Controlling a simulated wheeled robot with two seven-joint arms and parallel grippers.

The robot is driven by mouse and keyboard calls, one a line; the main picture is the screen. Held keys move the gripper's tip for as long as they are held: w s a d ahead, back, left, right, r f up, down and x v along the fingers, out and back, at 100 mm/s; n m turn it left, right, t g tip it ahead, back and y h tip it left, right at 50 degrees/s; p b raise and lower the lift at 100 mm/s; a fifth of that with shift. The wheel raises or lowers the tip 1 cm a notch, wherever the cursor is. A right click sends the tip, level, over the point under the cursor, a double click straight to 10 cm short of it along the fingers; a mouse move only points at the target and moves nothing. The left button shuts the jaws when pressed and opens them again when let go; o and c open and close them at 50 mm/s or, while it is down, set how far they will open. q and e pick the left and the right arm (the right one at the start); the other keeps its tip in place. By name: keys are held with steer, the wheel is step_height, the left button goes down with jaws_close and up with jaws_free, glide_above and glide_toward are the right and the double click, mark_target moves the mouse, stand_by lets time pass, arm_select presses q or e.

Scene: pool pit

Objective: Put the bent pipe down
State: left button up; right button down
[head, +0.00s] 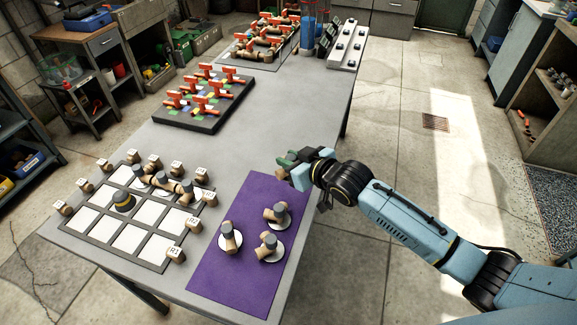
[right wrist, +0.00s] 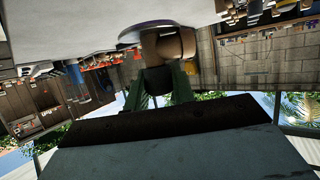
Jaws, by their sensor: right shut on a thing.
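My right gripper (head: 288,161) is at the right edge of the table, over the far end of the purple mat (head: 236,282). Its green fingers are shut on a bent pipe, whose tan part (head: 283,173) shows a little below them. In the right wrist view the green fingers (right wrist: 160,88) close on the pipe's dark end, and its tan body (right wrist: 168,45) lies beyond. A pale disc is beside the tan body; I cannot tell whether the pipe touches it. Three other tan-and-grey bent pipes (head: 230,238) stand on white discs on the mat. My left gripper is not in view.
A grid board (head: 104,243) with white squares, labelled blocks, a tan pipe assembly and a yellow-black piece lies left of the mat. A dark tray (head: 190,123) of orange-handled valves stands farther back. The mat's near-left part and the grey table (head: 290,95) behind it are bare.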

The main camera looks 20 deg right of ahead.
steer(key=shift+r, duration=0.85)
steer(key=shift+s, duration=0.45)
steer(key=s+d+r+m+h+b, duration=0.2)
steer(key=s+h, duration=0.1)
steer(key=s, duration=0.2)
steer(key=s+d+r+m+t+h+b, duration=0.1)
steer(key=s+d+r+m+h+b, duration=0.1)
steer(key=s, duration=0.4)
steer(key=shift+d+r+m+h, duration=0.3)
steer(key=shift+d+m+h, duration=0.1)
steer(key=shift+d+m, duration=0.1)
steer(key=shift+w, duration=0.1)
steer(key=shift+f, duration=0.1)
